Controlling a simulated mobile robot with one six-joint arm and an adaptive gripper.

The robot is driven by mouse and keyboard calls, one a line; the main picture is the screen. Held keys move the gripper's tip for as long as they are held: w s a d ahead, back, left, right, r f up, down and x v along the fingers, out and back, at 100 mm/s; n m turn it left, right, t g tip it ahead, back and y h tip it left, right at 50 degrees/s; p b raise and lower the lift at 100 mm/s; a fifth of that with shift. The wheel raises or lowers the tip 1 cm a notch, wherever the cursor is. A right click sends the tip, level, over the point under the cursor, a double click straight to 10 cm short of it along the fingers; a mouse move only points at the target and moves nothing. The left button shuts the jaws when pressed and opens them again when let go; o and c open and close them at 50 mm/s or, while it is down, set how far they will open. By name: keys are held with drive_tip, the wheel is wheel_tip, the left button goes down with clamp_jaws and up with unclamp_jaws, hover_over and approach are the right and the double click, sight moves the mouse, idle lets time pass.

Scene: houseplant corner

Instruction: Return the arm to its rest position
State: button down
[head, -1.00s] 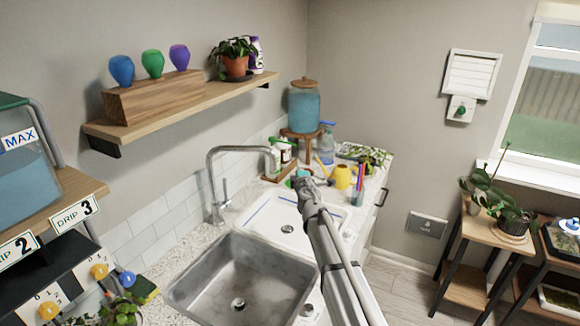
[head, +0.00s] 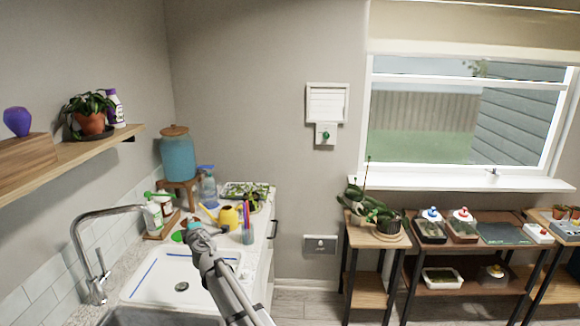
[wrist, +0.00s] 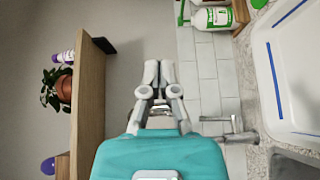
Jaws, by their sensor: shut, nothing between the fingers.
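My arm reaches up from the bottom of the head view, over the right side of the white drainer tray (head: 150,292). My gripper (head: 190,226) is at its far end, in front of the counter bottles. In the wrist view my gripper (wrist: 159,68) has its two fingers together with nothing between them. The wrist view is turned on its side and shows the tiled wall behind the fingers. Whether the fingertips touch anything cannot be told in the head view.
The faucet (head: 92,250) stands left of my arm. A yellow watering can (head: 228,216), a cup of colored sticks (head: 248,234) and bottles (head: 153,216) crowd the counter near my gripper. A wall shelf (head: 80,158) hangs at left. Plant stands (head: 374,290) line the window wall; floor between is clear.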

drive_tip(key=d+f+m+g+h, duration=0.1)
drive_tip(key=d+f+m+h, duration=0.3)
drive_tip(key=d, duration=0.9)
drive_tip(key=d+f+m+g+h, duration=0.15)
drive_tip(key=d+m+h, duration=0.4)
drive_tip(key=d, duration=0.65)
drive_tip(key=d+f+m+h, duration=0.3)
drive_tip(key=d+m, duration=0.3)
drive_tip(key=d, duration=0.7)
drive_tip(key=s+d+f+m+g, duration=0.3)
drive_tip(key=s+d, duration=0.3)
drive_tip(key=s, duration=0.2)
drive_tip(key=s+d+f+m+g+y, duration=0.1)
drive_tip(key=s+d+f+m+g, duration=0.2)
drive_tip(key=s, duration=0.6)
drive_tip(key=s+d+f+m+g+y, duration=0.1)
drive_tip(key=s+d+f+m+g, duration=0.2)
drive_tip(key=s+d+g, duration=0.3)
drive_tip(key=s+d+f, duration=0.1)
drive_tip(key=s+d, duration=0.1)
drive_tip(key=d, duration=0.1)
drive_tip(key=shift+s+d, duration=0.3)
drive_tip(key=shift+d, duration=0.05)
drive_tip(key=shift+g+y, duration=0.25)
